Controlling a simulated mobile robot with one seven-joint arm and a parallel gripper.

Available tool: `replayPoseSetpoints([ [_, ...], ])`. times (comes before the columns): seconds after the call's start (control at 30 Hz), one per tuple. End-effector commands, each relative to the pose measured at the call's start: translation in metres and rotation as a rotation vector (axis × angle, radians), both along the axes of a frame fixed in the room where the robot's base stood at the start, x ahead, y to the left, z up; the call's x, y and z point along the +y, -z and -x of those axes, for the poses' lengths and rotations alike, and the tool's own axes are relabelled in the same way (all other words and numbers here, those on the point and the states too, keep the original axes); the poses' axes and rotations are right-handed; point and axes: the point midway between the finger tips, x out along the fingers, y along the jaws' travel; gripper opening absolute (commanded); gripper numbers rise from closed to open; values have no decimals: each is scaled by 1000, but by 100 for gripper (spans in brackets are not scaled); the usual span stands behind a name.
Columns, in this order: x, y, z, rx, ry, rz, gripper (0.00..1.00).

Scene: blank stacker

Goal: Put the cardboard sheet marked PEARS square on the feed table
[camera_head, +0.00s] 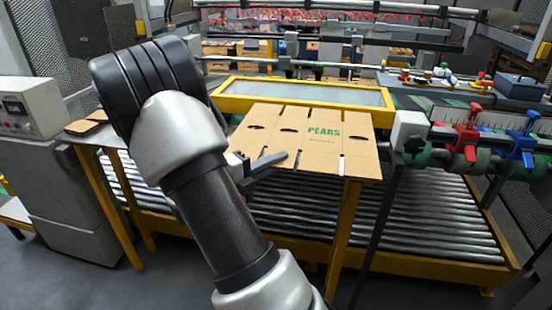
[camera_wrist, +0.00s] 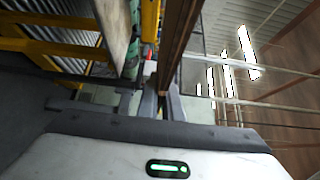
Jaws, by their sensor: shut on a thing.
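The cardboard sheet marked PEARS (camera_head: 358,143) is tan, with green print, fold lines and slots. It looks nearly level in the head view, with its lettering up. My gripper (camera_head: 270,163) is shut on its near left edge. In the wrist view the sheet (camera_wrist: 178,45) shows edge-on as a brown strip running into my gripper (camera_wrist: 163,98). A pale table edge (camera_wrist: 115,28) shows beside it with a gap between them. I take this to be the feed table, its top largely hidden by the sheet and my arm in the head view.
A yellow-framed grey panel (camera_head: 300,93) lies just behind the sheet. A roller conveyor (camera_head: 420,215) runs below. Red and blue clamps (camera_head: 465,140) and a white block (camera_head: 409,130) stand close to the sheet's right. A control box (camera_head: 30,107) is at the left.

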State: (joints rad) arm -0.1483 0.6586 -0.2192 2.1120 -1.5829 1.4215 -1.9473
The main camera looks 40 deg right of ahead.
Motion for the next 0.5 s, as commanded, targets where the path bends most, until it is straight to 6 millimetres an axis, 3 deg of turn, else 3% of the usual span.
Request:
replayPoseSetpoints([
  [0.5, -4, 54, -3, -2, 0, 1, 0],
])
